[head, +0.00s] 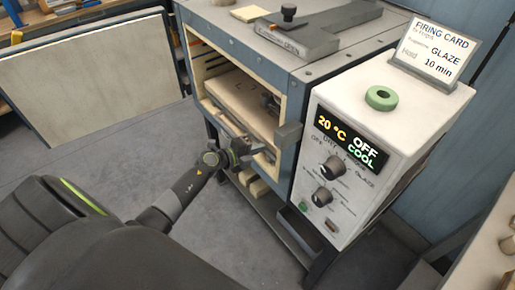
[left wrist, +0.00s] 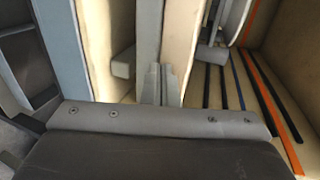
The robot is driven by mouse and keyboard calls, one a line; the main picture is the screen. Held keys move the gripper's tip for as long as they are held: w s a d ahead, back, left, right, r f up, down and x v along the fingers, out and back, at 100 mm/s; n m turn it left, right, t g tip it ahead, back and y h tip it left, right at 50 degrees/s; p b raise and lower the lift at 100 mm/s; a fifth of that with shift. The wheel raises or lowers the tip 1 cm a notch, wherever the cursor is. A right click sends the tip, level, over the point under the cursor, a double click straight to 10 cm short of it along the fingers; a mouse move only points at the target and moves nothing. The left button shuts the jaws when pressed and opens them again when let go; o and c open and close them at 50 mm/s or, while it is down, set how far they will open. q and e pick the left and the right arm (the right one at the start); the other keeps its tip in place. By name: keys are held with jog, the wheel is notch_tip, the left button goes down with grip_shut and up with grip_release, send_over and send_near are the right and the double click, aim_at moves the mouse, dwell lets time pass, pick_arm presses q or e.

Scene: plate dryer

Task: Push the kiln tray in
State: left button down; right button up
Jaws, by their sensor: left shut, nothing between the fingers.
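The kiln (head: 300,90) has its front open. The kiln tray (head: 238,98), a pale slab, lies inside the opening, its front edge close to the mouth. My left gripper (head: 240,148) is shut and empty at the lower front of the opening, close to the tray's front. In the left wrist view its closed fingertips (left wrist: 158,82) point at pale and grey panels; whether they touch is not clear. The gripper hides part of the opening's lower edge. My right gripper is not in view.
A white control box (head: 375,150) on the kiln's right side reads 20 °C, OFF, COOL. A green ring (head: 381,97) and a firing card (head: 432,50) are on top of it.

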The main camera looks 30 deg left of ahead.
aim_at(266, 142)
pick_arm(q)
jog(key=shift+w+d+r, duration=0.1)
jog(key=shift+w, duration=0.2)
jog(key=w, duration=0.1)
jog(key=w+d, duration=0.1)
jog(key=w+p, duration=0.1)
jog(key=shift+w+d, duration=0.3)
jog(key=shift+w, duration=0.1)
jog(key=shift+r, duration=0.15)
